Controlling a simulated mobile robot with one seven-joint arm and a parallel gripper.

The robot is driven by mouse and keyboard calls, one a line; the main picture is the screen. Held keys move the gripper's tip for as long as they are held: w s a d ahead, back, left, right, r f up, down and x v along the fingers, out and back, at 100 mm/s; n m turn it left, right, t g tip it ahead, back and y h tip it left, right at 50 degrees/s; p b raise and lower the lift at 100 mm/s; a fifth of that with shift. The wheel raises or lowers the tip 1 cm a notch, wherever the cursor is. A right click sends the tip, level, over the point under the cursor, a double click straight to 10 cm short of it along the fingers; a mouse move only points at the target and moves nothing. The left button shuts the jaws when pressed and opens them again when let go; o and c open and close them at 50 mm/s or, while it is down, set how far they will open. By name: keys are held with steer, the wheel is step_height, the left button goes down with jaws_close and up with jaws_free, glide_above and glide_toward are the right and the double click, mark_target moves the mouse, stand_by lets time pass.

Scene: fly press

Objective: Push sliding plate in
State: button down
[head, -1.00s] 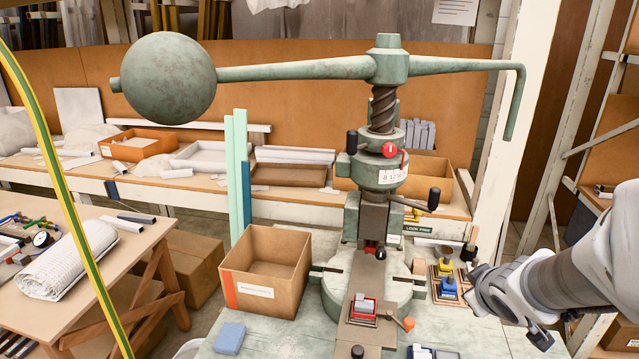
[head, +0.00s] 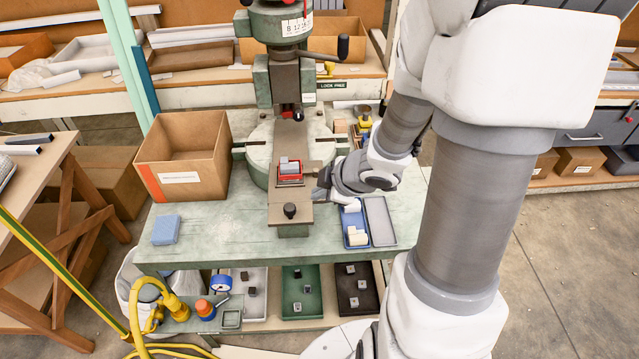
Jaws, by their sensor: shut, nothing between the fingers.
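The sliding plate (head: 291,214) is a brown-grey strip that runs from the press (head: 286,70) toward the front edge of the green bench. A black knob (head: 290,210) stands at its near end. A red fixture (head: 290,172) with a light grey block sits on the plate, in front of the press column. My gripper (head: 320,194) is just right of the plate, between the red fixture and the knob. It is shut and empty. Its tips are small and dark here, and I cannot tell whether they touch the plate.
A cardboard box (head: 187,160) stands left of the press, with a blue pad (head: 166,229) in front of it. Several trays sit on the shelf below.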

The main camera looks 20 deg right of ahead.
mark_target(300, 189)
steer(key=b+x, duration=0.3)
steer(key=x, duration=0.4)
steer(key=shift+s+f+b, duration=0.15)
steer(key=shift+f+b, duration=0.1)
steer(key=shift+b, duration=0.1)
steer(key=w, duration=0.1)
steer(key=w+d+p, duration=0.1)
steer(key=w, duration=0.1)
steer(key=shift+r, duration=0.25)
steer(key=shift+w+d, duration=0.15)
steer(key=shift+w, duration=0.3)
steer(key=shift+w+p, duration=0.15)
steer(key=shift+p, duration=0.25)
